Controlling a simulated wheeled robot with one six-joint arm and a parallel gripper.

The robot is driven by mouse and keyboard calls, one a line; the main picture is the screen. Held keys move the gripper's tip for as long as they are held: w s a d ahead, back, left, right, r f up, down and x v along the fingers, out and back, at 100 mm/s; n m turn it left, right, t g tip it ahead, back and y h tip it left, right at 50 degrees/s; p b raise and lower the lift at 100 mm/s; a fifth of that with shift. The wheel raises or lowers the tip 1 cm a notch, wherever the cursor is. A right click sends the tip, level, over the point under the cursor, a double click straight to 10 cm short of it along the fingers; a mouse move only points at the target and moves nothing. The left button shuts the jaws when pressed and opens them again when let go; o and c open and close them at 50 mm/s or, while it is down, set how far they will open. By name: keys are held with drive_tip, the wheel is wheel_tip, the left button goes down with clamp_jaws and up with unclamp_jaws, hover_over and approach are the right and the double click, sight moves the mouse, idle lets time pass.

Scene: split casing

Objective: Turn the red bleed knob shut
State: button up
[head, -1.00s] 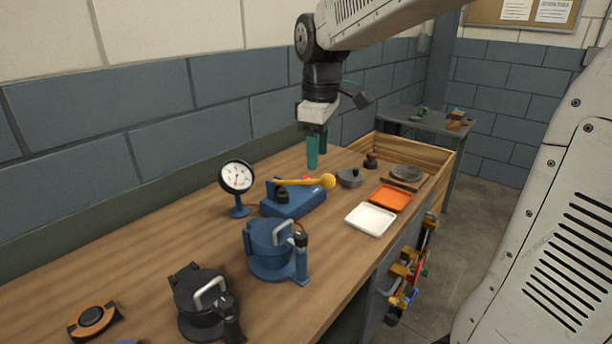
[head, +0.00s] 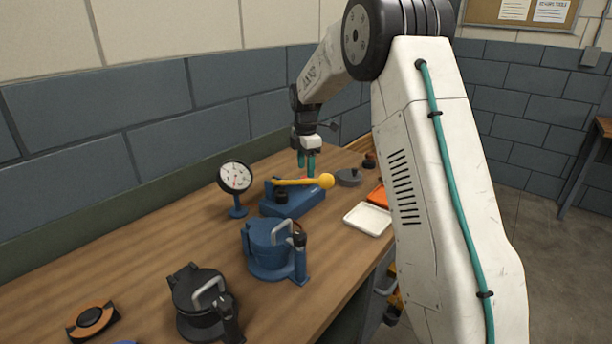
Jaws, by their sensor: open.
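The red bleed knob (head: 306,178) shows only as a small bit of red on the blue pump block (head: 292,203), mostly hidden behind the yellow lever (head: 298,182). Which way the knob is turned cannot be seen. My gripper (head: 306,168) points down at the back of the block, with its teal fingers apart and nothing seen between them. The fingertips are just above or behind the knob in this view. Whether they touch it or stand around it, I cannot tell.
A dial gauge (head: 235,178) stands left of the block. A blue lidded pot (head: 268,250) and a black one (head: 199,302) stand in front. My arm hides the bench's right end.

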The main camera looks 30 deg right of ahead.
sight(306, 178)
drive_tip(key=shift+f, duration=1.85)
drive_tip(key=c, duration=1)
drive_tip(key=shift+o, duration=0.2)
